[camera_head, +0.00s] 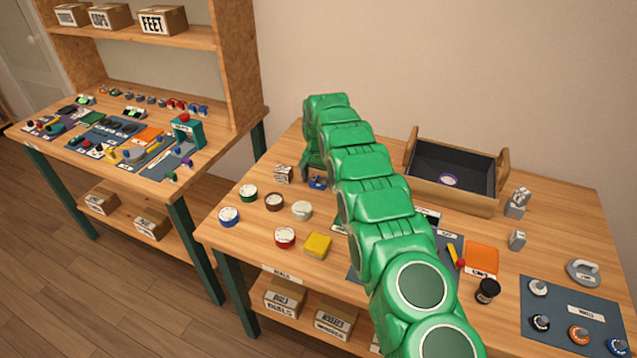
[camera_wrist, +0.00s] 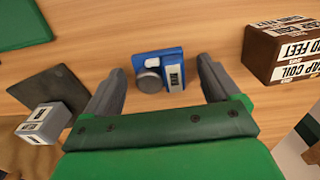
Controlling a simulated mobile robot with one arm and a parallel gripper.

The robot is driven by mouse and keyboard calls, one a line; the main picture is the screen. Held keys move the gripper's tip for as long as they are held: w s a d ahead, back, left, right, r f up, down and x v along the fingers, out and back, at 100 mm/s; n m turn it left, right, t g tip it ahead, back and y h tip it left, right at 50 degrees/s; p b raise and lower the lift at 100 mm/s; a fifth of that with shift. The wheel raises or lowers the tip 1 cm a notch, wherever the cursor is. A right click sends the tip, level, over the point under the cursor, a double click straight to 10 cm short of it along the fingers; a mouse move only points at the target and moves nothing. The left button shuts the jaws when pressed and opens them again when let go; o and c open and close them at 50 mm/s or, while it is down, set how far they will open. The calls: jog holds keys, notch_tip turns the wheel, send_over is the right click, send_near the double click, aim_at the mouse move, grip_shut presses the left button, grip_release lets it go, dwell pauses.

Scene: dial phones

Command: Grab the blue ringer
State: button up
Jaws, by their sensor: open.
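The blue ringer (camera_wrist: 160,69) is a small blue block with a grey round part and a pale labelled part. In the wrist view it lies on the wooden table between and just beyond my gripper's fingertips. My gripper (camera_wrist: 158,82) is open, with one grey finger on each side of the ringer and nothing held. In the head view the blue ringer (camera_head: 318,183) shows small at the table's back left, partly beside my green arm. The gripper end (camera_head: 315,165) is mostly hidden by my arm there.
A brown labelled box (camera_wrist: 280,50) stands right of the gripper in the wrist view. A grey block (camera_wrist: 44,122) stands at left near a dark plate (camera_wrist: 62,90). In the head view, several round dials (camera_head: 274,201) lie left of my arm; a black-lined tray (camera_head: 455,200) stands right.

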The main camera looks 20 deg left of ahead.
jog(key=c, duration=1.3)
